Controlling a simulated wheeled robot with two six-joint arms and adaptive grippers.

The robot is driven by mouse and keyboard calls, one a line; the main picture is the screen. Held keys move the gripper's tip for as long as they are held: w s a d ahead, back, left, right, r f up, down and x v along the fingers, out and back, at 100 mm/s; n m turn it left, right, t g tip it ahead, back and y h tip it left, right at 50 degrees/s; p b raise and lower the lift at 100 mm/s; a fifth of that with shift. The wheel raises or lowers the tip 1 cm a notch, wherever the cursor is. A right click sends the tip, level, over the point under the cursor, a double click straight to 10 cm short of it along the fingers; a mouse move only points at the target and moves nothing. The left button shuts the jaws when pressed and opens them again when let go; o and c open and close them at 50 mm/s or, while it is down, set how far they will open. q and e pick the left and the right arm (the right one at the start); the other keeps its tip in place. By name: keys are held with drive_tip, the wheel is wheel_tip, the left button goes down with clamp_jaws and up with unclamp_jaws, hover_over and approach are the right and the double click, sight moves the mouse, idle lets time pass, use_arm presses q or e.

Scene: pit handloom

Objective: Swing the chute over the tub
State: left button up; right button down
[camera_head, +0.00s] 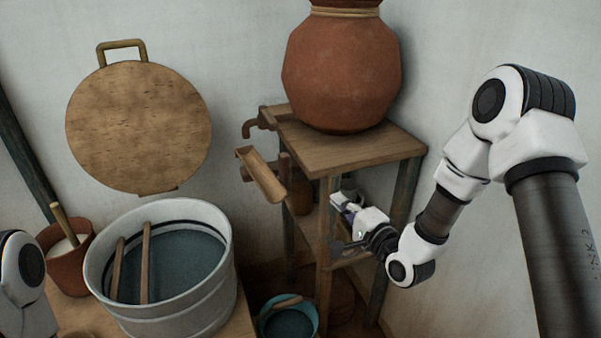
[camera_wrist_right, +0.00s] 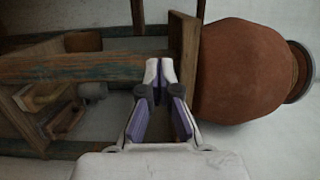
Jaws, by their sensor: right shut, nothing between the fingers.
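The chute (camera_head: 261,175) is a short open wooden trough beside the left side of the wooden stand. It slopes down, with one end near the stand's front left corner. The tub (camera_head: 222,288) is a round pale-grey vessel with dark blue liquid, left of and below the chute. Its rim and the chute are apart in the head view. My right gripper (camera_head: 341,199) is below the stand's top board, right of the chute and apart from it. In the right wrist view my right gripper (camera_wrist_right: 160,72) is shut and empty, in front of a stand leg. My left gripper is out of view.
A large clay pot (camera_head: 342,70) stands on the wooden stand (camera_head: 345,152), with a spout (camera_head: 252,128) at its left. Two sticks (camera_head: 146,262) lie in the tub. A teal bucket (camera_head: 288,318) is on the floor. A round wooden board (camera_head: 138,125) is on the wall.

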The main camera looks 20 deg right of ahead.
drive_tip(key=shift+w, duration=0.15)
drive_tip(key=w+a, duration=0.6)
drive_tip(key=w, duration=0.3)
drive_tip(key=shift+w, duration=0.35)
drive_tip(key=shift+a, duration=0.15)
